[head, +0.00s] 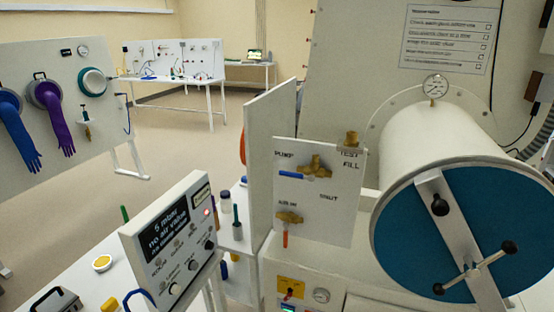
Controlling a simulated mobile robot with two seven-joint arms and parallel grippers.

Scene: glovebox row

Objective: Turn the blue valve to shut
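The blue valve's handle (294,176) is on a white upright panel (335,215) in the middle of the head view. The handle points left, roughly level, from a brass valve body (316,166). The word PUMP is printed above and left of it, FILL to the upper right and SHUT below and right. Below it on the same panel is a second brass valve (289,217) with a red handle (285,239) pointing down. Neither of my grippers is in view.
A large white cylinder (420,140) with a blue round door (400,225) and a clamp bar stands at the right. A tilted display box (175,240) stands in front at the left. A white board edge (268,150) rises left of the valve panel. Open floor lies behind.

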